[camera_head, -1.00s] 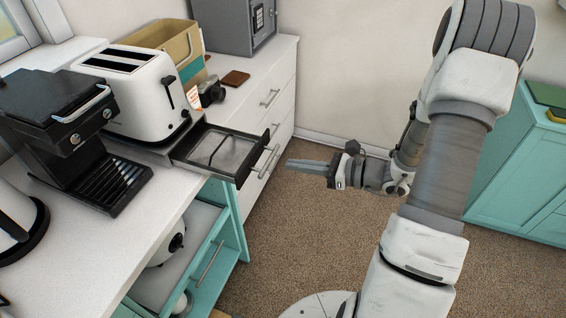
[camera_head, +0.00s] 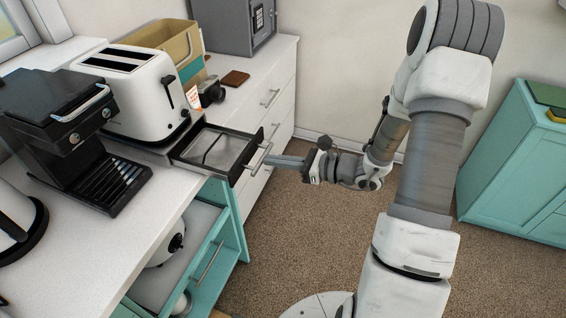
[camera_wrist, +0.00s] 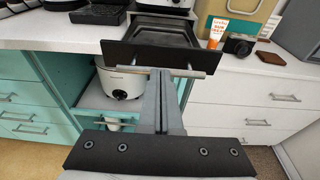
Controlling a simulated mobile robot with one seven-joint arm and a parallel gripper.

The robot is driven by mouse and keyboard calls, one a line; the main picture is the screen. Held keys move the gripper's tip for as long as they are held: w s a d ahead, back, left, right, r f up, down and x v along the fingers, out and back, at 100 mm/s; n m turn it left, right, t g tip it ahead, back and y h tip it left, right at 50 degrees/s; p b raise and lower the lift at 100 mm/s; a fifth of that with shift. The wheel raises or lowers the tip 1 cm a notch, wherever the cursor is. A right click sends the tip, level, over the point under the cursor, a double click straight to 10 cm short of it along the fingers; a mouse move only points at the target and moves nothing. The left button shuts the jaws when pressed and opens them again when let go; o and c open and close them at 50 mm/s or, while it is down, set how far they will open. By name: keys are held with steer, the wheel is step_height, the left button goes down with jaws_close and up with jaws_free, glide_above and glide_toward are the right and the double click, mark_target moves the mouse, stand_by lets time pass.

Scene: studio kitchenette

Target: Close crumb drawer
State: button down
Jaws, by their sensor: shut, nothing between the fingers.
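The crumb drawer (camera_head: 214,149) stands pulled out from under the white toaster (camera_head: 138,92) and juts past the counter edge. Its dark front carries a bar handle (camera_head: 259,158). In the wrist view the drawer (camera_wrist: 165,36) lies straight ahead, with its handle (camera_wrist: 190,73) across the fingertips. My gripper (camera_head: 272,161) is shut and empty, its fingers pointing left at the handle; it also shows in the wrist view (camera_wrist: 161,72). The tips are at or very close to the handle; I cannot tell whether they touch.
A black coffee machine (camera_head: 62,125) stands left of the toaster. A camera (camera_head: 211,92), a brown wallet-like item (camera_head: 235,78) and a grey safe (camera_head: 232,25) sit behind.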

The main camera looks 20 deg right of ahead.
mark_target(214, 144)
steer(key=r+b+x, duration=0.1)
steer(key=x, duration=0.4)
steer(key=r+b+x, duration=0.1)
steer(key=x, duration=0.5)
steer(key=r+b+x, duration=0.1)
steer(key=x, duration=0.4)
steer(key=shift+w+a, duration=0.4)
steer(key=shift+a, duration=0.2)
steer(key=shift+w+a, duration=0.25)
steer(key=shift+a, duration=0.1)
steer(key=shift+r, duration=0.15)
steer(key=shift+w+a+r, duration=0.1)
steer(key=shift+a+r, duration=0.05)
